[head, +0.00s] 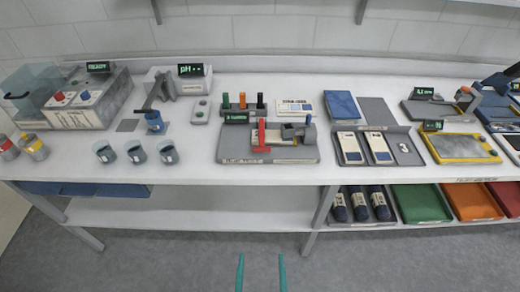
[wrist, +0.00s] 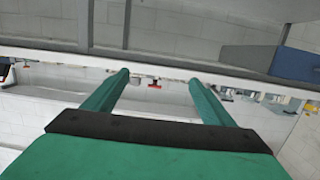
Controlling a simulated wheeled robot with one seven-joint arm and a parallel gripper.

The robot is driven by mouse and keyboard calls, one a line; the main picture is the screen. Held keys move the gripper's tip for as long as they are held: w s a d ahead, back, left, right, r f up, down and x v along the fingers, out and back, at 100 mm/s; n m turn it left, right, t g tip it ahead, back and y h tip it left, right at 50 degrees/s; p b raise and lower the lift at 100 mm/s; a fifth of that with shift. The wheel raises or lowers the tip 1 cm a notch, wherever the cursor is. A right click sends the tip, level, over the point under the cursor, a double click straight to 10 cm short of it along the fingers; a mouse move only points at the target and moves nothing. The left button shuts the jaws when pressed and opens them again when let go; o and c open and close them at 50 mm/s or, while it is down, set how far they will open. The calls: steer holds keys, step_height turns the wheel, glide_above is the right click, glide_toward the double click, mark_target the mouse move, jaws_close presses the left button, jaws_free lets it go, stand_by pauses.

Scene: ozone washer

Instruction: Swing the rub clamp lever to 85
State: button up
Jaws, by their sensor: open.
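The rub test station (head: 268,150) is a grey base near the middle of the bench in the head view. On it stands a clamp with a red lever (head: 262,136), which looks upright, and a beige and grey block (head: 293,136) to its right. I cannot read the lever's angle. My gripper (head: 261,270) shows as two green fingers at the bottom of the head view, apart and empty, in front of the bench and well short of the station. In the wrist view, the gripper (wrist: 158,82) is open, and a small red part (wrist: 154,87) shows far off between the fingers.
Left of the station are several small cups (head: 136,152) and a pH meter (head: 190,78). Right of it is a grey tray (head: 405,148) with white-labelled blocks. Behind it is a rack (head: 243,106) with coloured handles. The bench's front edge (head: 200,182) lies between my gripper and the station.

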steer(key=w+r+t, duration=0.1)
steer(key=w+r, duration=0.3)
steer(key=w, duration=0.9)
glide_toward(261, 149)
steer(key=shift+t, duration=0.3)
steer(key=w, duration=0.7)
steer(key=w+f, duration=0.1)
steer(key=w, duration=0.2)
steer(key=shift+w+d+f, duration=0.1)
steer(key=shift+w, duration=0.1)
steer(key=c, duration=1.5)
steer(key=shift+c, duration=0.2)
steer(key=shift+r, duration=0.35)
